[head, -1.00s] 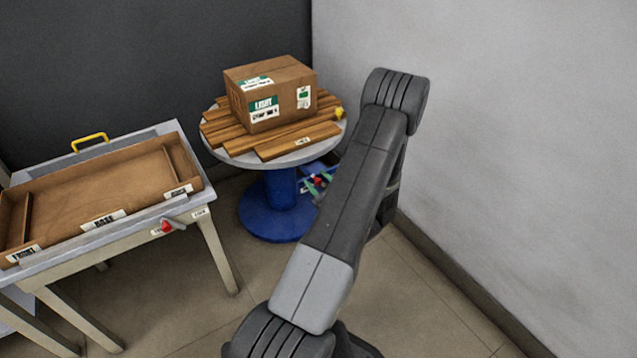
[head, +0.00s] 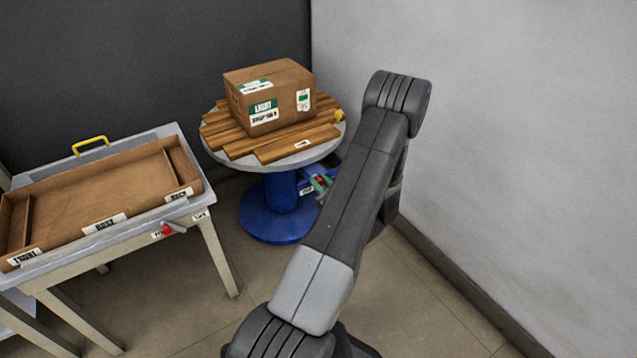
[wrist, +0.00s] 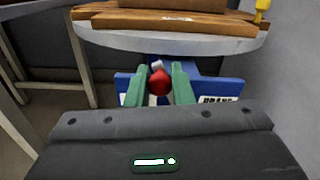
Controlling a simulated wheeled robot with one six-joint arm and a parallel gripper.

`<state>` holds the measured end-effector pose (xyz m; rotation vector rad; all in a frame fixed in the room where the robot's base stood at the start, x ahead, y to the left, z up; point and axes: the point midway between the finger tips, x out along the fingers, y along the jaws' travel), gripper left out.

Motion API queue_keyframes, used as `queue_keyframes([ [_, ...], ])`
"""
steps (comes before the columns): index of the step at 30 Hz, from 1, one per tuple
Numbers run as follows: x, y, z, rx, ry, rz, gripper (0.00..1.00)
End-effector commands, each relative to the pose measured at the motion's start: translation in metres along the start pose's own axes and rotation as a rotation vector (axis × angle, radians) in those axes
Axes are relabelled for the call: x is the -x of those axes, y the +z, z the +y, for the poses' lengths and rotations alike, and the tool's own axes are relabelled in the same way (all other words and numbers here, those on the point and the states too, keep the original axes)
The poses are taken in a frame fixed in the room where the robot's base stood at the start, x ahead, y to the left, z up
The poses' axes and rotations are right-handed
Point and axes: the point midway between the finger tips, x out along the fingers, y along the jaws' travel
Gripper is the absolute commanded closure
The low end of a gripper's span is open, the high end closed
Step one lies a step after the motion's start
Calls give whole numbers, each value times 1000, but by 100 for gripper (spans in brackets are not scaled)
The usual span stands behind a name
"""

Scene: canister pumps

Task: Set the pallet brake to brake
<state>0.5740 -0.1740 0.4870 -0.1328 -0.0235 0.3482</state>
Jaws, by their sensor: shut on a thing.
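The pallet brake is a lever with a red knob (wrist: 159,83) on a blue housing (wrist: 205,87) below the round table top. My gripper (wrist: 158,88) has green fingers on both sides of the red knob and is shut on it. A white label at the right of the housing reads BRAKE (wrist: 218,99), its lower edge cut off by my gripper body. Another white label at the left is mostly hidden behind the left finger.
A cardboard box (head: 270,95) rests on wooden slats on the round grey table top (head: 225,155). A yellow piece (head: 339,116) sits at its right edge. A bench with a brown tray (head: 100,190) and a red-knobbed lever (head: 168,229) stands left. A grey wall is close on the right.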

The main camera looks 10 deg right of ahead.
Motion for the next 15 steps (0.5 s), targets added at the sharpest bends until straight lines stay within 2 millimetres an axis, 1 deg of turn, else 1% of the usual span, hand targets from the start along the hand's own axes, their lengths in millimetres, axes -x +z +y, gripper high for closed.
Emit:
queue_keyframes([
  [6,0,5,-13,-192,-1,1,100],
  [15,0,4,-32,-476,-1,1,100],
])
